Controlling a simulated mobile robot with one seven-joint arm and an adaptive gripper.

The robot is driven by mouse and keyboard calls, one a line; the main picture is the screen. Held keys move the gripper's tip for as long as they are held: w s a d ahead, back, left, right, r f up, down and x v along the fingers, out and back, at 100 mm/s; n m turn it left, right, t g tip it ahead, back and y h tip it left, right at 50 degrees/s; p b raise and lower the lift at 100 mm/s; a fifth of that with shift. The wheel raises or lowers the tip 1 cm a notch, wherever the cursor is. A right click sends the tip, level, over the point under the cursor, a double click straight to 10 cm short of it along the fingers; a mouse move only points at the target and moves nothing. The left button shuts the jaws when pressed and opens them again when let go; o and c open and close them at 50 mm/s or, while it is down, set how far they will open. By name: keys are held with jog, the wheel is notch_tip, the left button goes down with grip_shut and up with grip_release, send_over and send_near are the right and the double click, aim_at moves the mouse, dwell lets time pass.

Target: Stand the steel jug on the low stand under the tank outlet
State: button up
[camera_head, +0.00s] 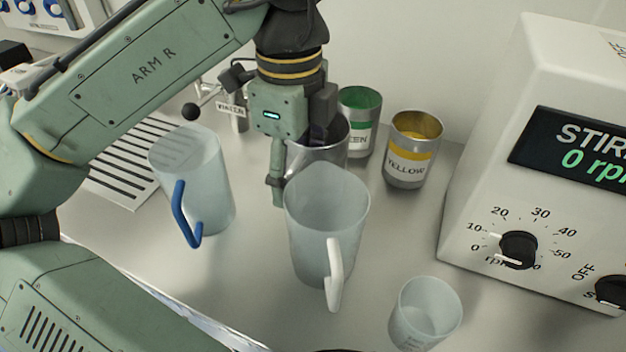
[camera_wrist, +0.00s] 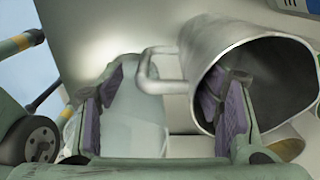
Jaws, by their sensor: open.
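The steel jug (camera_head: 312,158) stands on the bench behind the clear jug with the white handle, which hides its lower part. My gripper (camera_head: 293,165) points down at it and is open. In the wrist view the jug (camera_wrist: 208,42) shows its open mouth and a bent steel handle (camera_wrist: 147,70). The right finger lies at or inside the mouth; the left finger is outside, beyond the handle. My gripper (camera_wrist: 164,95) has the handle and near wall between its fingers, with no clear grip. A tap labelled WATER (camera_head: 232,110) is behind. I cannot identify the low stand; a slatted plate (camera_head: 128,160) lies left.
A clear jug with a blue handle (camera_head: 205,185) stands left, and one with a white handle (camera_head: 325,235) in front. A small clear cup (camera_head: 425,315) is front right. Green (camera_head: 362,125) and yellow (camera_head: 408,165) labelled tins stand behind. A stirrer box (camera_head: 545,160) fills the right.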

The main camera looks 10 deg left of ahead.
jog(key=shift+r, duration=0.1)
jog(key=shift+c, duration=0.4)
grip_shut()
